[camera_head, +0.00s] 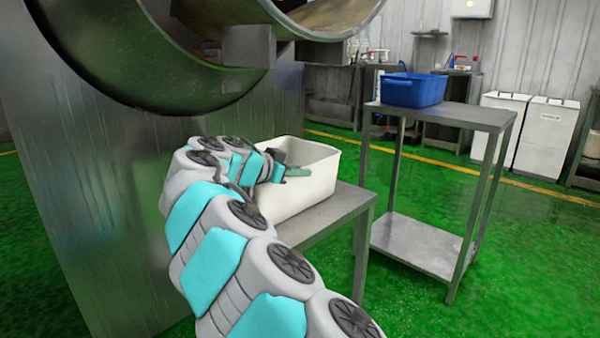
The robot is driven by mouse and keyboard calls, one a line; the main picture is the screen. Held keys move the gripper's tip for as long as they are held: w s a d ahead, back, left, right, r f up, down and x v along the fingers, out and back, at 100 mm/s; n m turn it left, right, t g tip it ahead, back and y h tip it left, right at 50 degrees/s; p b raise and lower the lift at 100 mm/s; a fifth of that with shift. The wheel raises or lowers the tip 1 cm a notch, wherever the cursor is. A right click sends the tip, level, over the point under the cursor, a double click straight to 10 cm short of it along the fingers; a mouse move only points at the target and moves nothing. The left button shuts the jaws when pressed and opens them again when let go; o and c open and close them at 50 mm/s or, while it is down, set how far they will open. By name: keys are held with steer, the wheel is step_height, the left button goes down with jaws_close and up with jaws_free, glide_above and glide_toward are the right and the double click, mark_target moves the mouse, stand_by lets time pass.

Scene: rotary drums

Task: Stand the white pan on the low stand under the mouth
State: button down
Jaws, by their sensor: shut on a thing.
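The white pan (305,196) is a deep open box, upright on or just above the top of the low grey stand (346,207); the contact at its base is partly hidden by my arm. My gripper (290,172) is at the left part of the pan and is shut on its rim. My arm hides the pan's near left side. The big round drum mouth (255,50) is above and slightly left of the pan.
A blue bin (412,91) stands on a taller metal table (480,115) with a lower shelf, to the right. White cabinets (545,135) and benches line the back wall. A large metal housing (80,190) fills the left. Green floor is clear at the right front.

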steer(key=shift+f, duration=0.4)
steer(key=c, duration=0.9)
jaws_free()
steer(key=shift+f, duration=0.1)
steer(key=shift+c, duration=0.2)
steer(key=shift+a+r, duration=0.15)
steer(key=shift+r, duration=0.95)
steer(key=shift+r+p, duration=0.6)
steer(key=shift+r, duration=1.05)
